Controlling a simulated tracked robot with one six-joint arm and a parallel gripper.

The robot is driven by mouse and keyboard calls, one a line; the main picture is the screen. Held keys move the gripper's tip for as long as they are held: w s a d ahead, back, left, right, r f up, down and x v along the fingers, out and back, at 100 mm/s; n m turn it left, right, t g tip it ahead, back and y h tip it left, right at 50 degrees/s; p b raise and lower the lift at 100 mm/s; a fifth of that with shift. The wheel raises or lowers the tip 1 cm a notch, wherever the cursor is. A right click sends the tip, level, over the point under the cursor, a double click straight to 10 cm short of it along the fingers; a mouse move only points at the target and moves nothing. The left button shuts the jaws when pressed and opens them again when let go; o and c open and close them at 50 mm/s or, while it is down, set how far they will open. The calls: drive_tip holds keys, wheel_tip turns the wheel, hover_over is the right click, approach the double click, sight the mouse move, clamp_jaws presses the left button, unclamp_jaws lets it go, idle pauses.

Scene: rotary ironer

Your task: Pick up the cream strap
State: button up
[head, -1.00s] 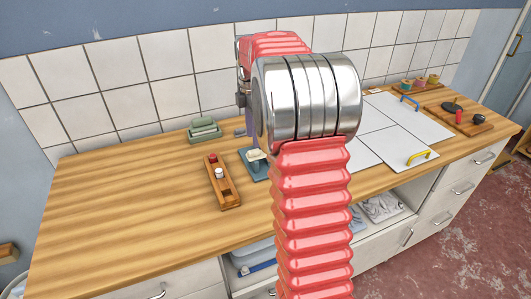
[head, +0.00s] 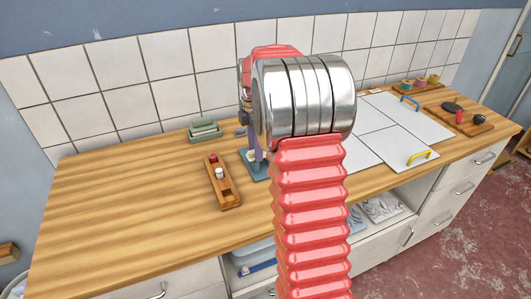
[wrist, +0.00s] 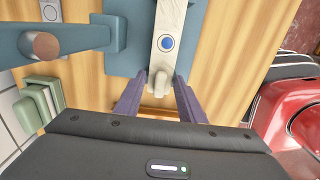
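The cream strap (wrist: 168,30) shows in the wrist view as a pale upright strip with a blue round mark, above a blue-grey base (wrist: 122,62). Its rounded lower end lies between the two purple fingers of my gripper (wrist: 160,80). The fingers are apart, with a gap visible on each side of the strap. In the head view, my gripper (head: 257,150) is at the teal base (head: 259,172), mostly hidden behind my red and silver arm. Only a small pale bit of the strap shows there.
A wooden tray (head: 230,198) with red and white knobs stands left of the base. A green block (head: 205,134) is behind it. In the wrist view, a blue-grey bar with a copper end (wrist: 40,46) reaches in from the left. The counter's left half is clear.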

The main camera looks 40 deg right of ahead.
idle(0.5)
drive_tip(key=c, duration=0.8)
drive_tip(key=shift+o, duration=0.2)
drive_tip(key=shift+r, duration=0.1)
wheel_tip(320, 180, up, 10)
idle(0.4)
